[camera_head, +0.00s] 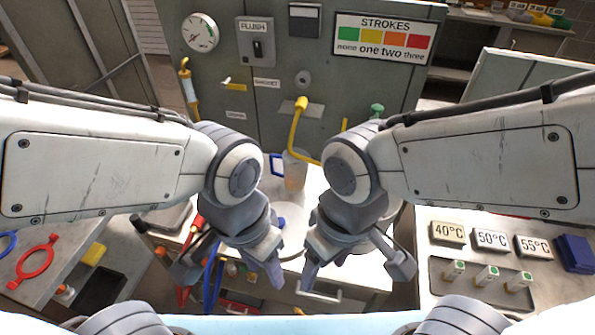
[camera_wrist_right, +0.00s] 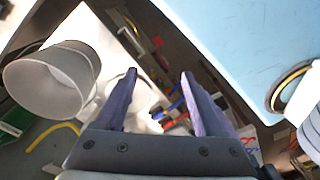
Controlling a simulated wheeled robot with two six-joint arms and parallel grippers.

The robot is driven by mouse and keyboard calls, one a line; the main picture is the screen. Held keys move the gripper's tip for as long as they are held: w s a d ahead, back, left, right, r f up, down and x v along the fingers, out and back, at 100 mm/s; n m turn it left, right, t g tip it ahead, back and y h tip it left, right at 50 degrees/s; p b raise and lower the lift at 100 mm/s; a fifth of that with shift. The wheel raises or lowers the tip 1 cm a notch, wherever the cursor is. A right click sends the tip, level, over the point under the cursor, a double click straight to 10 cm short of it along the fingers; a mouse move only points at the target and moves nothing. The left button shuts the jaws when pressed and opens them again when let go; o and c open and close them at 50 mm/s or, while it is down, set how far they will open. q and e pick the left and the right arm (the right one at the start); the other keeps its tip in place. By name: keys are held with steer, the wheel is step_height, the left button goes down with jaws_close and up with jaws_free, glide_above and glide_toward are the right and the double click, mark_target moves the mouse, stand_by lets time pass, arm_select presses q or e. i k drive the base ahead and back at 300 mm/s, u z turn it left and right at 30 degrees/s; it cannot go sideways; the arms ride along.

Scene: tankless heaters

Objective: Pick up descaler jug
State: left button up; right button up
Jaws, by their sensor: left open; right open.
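A clear jug (camera_head: 294,172) with a blue handle and orange-brown contents, which looks like the descaler jug, stands upright on the white surface below the panel. It shows between my two forearms, partly hidden by my right arm. My left gripper (camera_head: 229,270) is open and empty, nearer to me than the jug and pointing down. My right gripper (camera_head: 356,272) is also open and empty, apart from the jug. The right wrist view shows nothing between its fingers (camera_wrist_right: 158,78). I cannot make out the jug in that view.
A grey bucket-like vessel (camera_wrist_right: 50,82) stands left of the fingers in the right wrist view. Temperature plates (camera_head: 491,240) lie at right. A red ring tool (camera_head: 34,262) lies at left.

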mark_target(295, 176)
steer(key=u, duration=0.85)
steer(key=k, duration=1.1)
steer(key=u, duration=0.9)
steer(key=i, duration=1.2)
steer(key=z, duration=1.4)
steer(key=i, duration=0.7)
steer(key=z, duration=0.85)
